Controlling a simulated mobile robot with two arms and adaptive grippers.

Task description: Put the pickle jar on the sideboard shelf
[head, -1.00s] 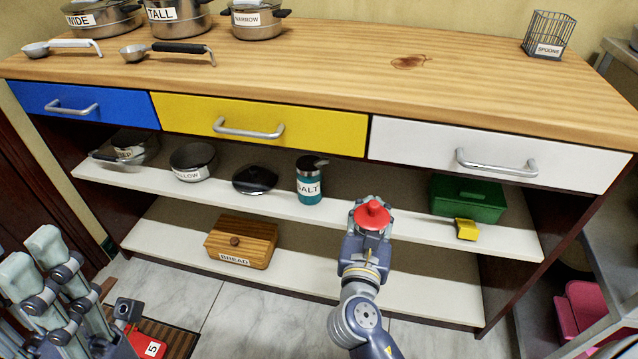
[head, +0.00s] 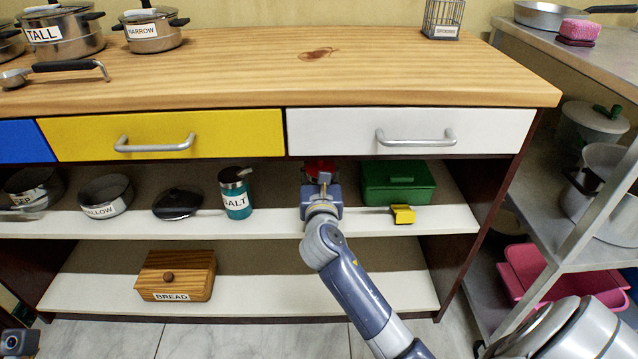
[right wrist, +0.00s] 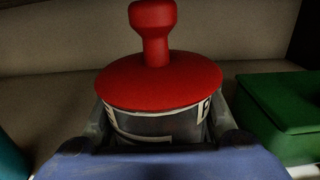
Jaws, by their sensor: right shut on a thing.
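The pickle jar (right wrist: 160,125) has a red lid with a tall knob and a partly visible white label. In the head view only its red lid (head: 320,168) shows clearly, between the white drawer and the upper sideboard shelf (head: 275,223). My right gripper (head: 321,184) is shut around the jar's body, and its fingers flank the jar in the right wrist view. The jar looks upright. Its base is hidden, so I cannot tell whether it touches the shelf. My left gripper's fingers are not in view.
A green box (head: 398,183) and a yellow block (head: 403,214) are to the right. A wooden bread box (head: 176,276) sits below.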

